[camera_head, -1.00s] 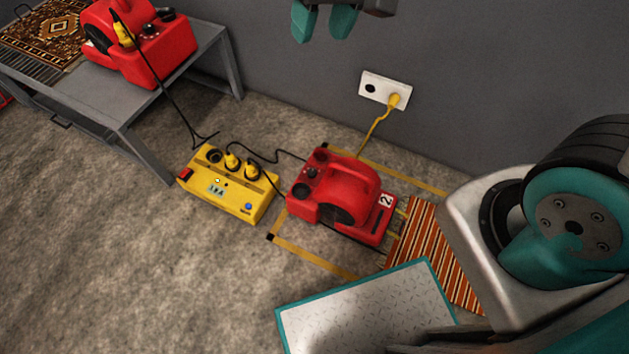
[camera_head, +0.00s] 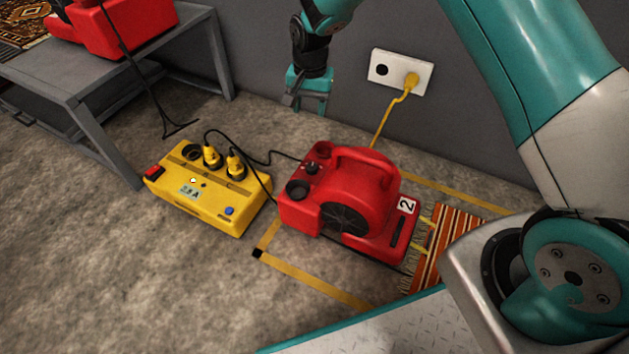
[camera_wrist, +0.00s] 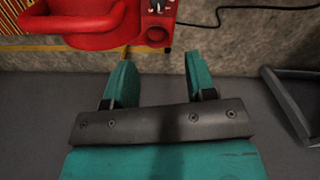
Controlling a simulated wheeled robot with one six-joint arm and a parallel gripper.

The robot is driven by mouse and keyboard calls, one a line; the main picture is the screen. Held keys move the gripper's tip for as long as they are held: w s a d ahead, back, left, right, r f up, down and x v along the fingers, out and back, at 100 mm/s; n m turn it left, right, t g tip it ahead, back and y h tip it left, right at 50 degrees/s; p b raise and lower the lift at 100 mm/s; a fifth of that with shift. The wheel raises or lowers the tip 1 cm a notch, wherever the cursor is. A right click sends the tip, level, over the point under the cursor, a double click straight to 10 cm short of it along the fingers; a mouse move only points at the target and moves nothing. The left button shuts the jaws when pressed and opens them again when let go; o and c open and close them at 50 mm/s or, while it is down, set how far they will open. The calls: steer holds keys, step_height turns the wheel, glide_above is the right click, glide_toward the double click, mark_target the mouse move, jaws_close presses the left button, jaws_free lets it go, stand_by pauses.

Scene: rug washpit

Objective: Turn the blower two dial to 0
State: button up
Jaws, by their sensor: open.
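The red blower two (camera_head: 362,205) sits on the floor inside a yellow taped outline, with a white "2" label on its right end. Its dial (camera_head: 312,168) is a small dark knob on the left end of its top; its setting is too small to read. In the wrist view the blower (camera_wrist: 85,22) is at the top left, and the dial (camera_wrist: 157,6) is cut by the top edge. My gripper (camera_head: 307,108) is open and empty, above and behind the blower's dial end, near the wall. In the wrist view its two teal fingers (camera_wrist: 156,75) are apart.
A yellow power box (camera_head: 205,195) with plugs and black cables stands left of the blower. A wall socket (camera_head: 400,72) holds a yellow plug and cord. A grey table (camera_head: 130,65) with another red blower is at upper left. A striped rug (camera_head: 440,245) lies right.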

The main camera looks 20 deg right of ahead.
steer(key=b, duration=0.2)
glide_toward(312, 166)
steer(key=shift+m, duration=0.4)
steer(key=f+b, duration=0.4)
steer(key=f, duration=0.1)
steer(key=f+b, duration=0.4)
steer(key=b, duration=0.1)
steer(key=shift+a+f, duration=0.2)
steer(key=shift+f, duration=0.2)
